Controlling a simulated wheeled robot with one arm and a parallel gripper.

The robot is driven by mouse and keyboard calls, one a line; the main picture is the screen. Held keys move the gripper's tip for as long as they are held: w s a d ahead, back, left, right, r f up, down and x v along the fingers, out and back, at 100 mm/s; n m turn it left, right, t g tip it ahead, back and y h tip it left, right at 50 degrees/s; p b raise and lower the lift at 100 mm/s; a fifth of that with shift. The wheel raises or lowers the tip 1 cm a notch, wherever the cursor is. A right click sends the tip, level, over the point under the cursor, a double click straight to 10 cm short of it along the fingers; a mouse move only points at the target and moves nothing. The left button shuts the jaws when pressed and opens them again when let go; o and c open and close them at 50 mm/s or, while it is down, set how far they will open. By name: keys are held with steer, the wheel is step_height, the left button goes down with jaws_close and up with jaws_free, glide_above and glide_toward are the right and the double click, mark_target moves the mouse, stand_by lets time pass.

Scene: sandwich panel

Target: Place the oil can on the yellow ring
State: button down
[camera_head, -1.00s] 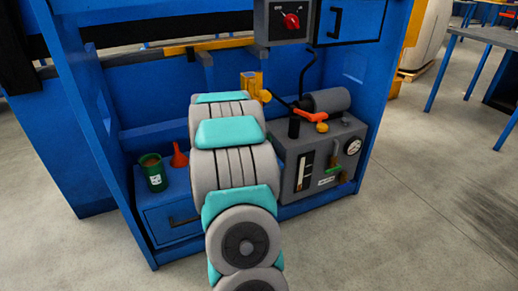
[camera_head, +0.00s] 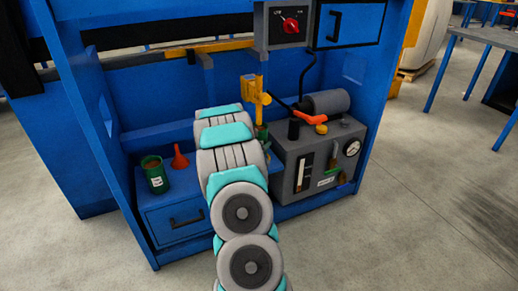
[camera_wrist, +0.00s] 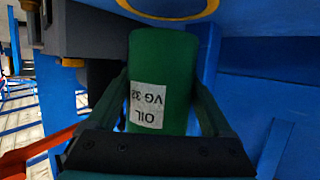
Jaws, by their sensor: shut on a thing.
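The green oil can (camera_wrist: 165,60) with a white "OIL VG 32" label fills the middle of the wrist view, the label upside down there. My gripper (camera_wrist: 160,85) is shut on it, with a dark finger along each side. Part of the yellow ring (camera_wrist: 165,18) shows as an arc at the top edge of the wrist view, on a blue surface beyond the can. A gap between can and ring cannot be judged. In the head view my arm hides the gripper and the ring; a small green patch (camera_head: 262,132) beside the arm may be the can.
A grey machine (camera_head: 318,165) with a gauge and an orange lever (camera_head: 310,115) stands to the right of my arm. A yellow upright fitting (camera_head: 255,92) stands behind it. A green container (camera_head: 155,177) and a red funnel (camera_head: 180,158) stand on the blue drawer unit (camera_head: 170,217) at left.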

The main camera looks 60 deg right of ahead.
steer(key=shift+f, duration=1.4)
steer(key=shift+f, duration=0.15)
jaws_free()
